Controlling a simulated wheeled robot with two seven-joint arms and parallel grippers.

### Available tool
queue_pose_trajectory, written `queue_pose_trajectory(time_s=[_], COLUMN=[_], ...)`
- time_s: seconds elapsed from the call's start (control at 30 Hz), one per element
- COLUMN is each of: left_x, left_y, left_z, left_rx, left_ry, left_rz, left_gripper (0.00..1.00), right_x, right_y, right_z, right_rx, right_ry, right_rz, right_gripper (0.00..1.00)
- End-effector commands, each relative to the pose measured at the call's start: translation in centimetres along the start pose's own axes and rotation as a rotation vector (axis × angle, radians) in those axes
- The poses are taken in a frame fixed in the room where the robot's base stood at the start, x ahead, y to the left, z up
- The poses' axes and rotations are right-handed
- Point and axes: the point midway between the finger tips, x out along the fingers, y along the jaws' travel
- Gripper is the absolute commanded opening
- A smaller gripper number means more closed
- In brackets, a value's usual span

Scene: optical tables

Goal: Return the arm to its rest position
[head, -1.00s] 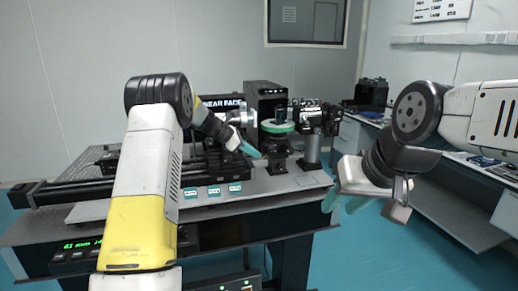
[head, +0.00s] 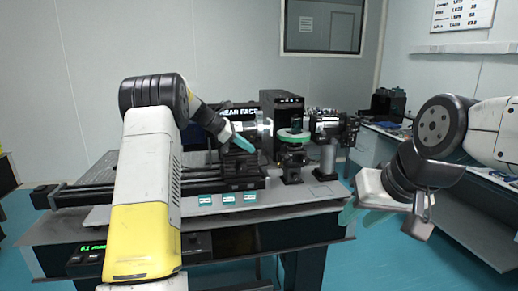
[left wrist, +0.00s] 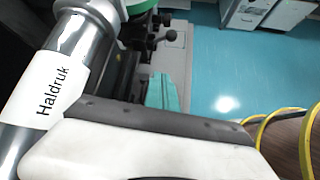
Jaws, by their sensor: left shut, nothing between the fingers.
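My left arm (head: 148,200) rises from the bottom of the head view and bends over toward the optical table. My left gripper (head: 243,143) has teal fingertips and is shut and empty, in front of the equipment on the table. Its teal fingers also show in the left wrist view (left wrist: 162,92), close together with nothing between them. My right gripper (head: 362,215) hangs off the table's right end, its teal fingers parted and empty.
The optical table (head: 300,196) carries a black rail stage (head: 90,194), a green-ringed mount (head: 294,135) and a black instrument (head: 332,127). In the left wrist view a cylinder labelled "Haldruk" (left wrist: 62,90) is close at left and a yellow cable (left wrist: 300,140) at right. Blue floor (head: 400,262) lies open at right.

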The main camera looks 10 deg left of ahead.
Motion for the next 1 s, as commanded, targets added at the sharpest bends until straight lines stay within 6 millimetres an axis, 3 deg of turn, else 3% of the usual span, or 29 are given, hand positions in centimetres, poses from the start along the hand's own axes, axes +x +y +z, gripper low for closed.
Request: queue_pose_trajectory(time_s=[0.17, 0.3, 0.5, 0.67, 0.8, 1.0], left_x=[-2.9, -6.8, -11.5, -14.4, -16.2, -17.2], left_y=[-2.8, -8.0, -16.9, -24.3, -30.7, -37.4], left_z=[2.2, 4.4, 5.7, 5.3, 3.7, 0.6], left_rx=[0.149, 0.400, 0.797, 1.130, 1.426, 1.778], left_ry=[0.045, 0.125, 0.246, 0.344, 0.434, 0.545], left_rz=[0.003, -0.007, -0.048, -0.099, -0.158, -0.251], left_gripper=[0.00, 0.00, 0.00, 0.00, 0.00, 0.00], right_x=[0.0, 0.0, 0.0, 0.0, 0.0, 0.0], right_y=[0.0, 0.0, 0.0, 0.0, 0.0, 0.0], right_z=[0.0, 0.0, 0.0, 0.0, 0.0, 0.0], right_rx=[0.000, 0.000, 0.000, 0.000, 0.000, 0.000], right_ry=[0.000, 0.000, 0.000, 0.000, 0.000, 0.000], right_rz=[0.000, 0.000, 0.000, 0.000, 0.000, 0.000], right_gripper=[0.36, 0.36, 0.36, 0.36, 0.36, 0.36])
